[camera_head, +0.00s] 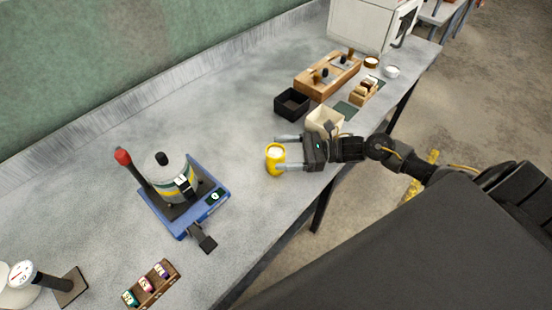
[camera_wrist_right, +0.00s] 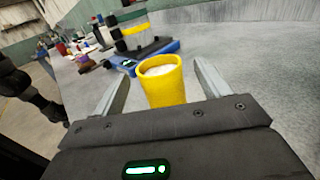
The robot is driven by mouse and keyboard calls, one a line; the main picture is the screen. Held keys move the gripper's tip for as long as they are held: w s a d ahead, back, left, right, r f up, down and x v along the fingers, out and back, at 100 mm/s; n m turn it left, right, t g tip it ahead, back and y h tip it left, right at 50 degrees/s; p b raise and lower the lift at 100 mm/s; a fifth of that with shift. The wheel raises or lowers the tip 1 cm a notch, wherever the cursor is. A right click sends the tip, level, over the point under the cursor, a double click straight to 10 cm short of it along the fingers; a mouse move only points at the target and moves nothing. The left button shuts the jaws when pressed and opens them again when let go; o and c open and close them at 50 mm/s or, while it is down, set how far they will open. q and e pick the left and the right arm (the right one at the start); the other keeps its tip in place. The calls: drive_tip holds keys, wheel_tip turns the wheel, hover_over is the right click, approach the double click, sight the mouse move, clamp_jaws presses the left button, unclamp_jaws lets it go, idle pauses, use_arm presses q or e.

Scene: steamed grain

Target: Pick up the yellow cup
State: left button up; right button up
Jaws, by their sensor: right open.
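The yellow cup (camera_head: 275,161) stands upright on the grey counter in the head view, and its top shows something white inside. My right gripper (camera_head: 286,153) reaches in from the right with its two fingers apart, one on each side of the cup. In the right wrist view the cup (camera_wrist_right: 163,85) is between the fingers of the open right gripper (camera_wrist_right: 160,88), with gaps visible on both sides. My left gripper is not in view.
A pot (camera_head: 171,178) stands on a blue scale-like base (camera_head: 223,196) left of the cup. A black box (camera_head: 292,104), a cream box (camera_head: 325,120) and a wooden rack (camera_head: 310,86) lie beyond the gripper. The counter between cup and pot is clear.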

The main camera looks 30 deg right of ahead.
sight(269, 153)
drive_tip(key=p+x, duration=0.1)
drive_tip(key=x, duration=0.1)
drive_tip(key=p+x, duration=0.1)
drive_tip(key=x, duration=0.1)
drive_tip(key=shift+r, duration=0.2)
drive_tip(key=shift+w+a+f, duration=0.15)
drive_tip(key=shift+a, duration=0.1)
clamp_jaws()
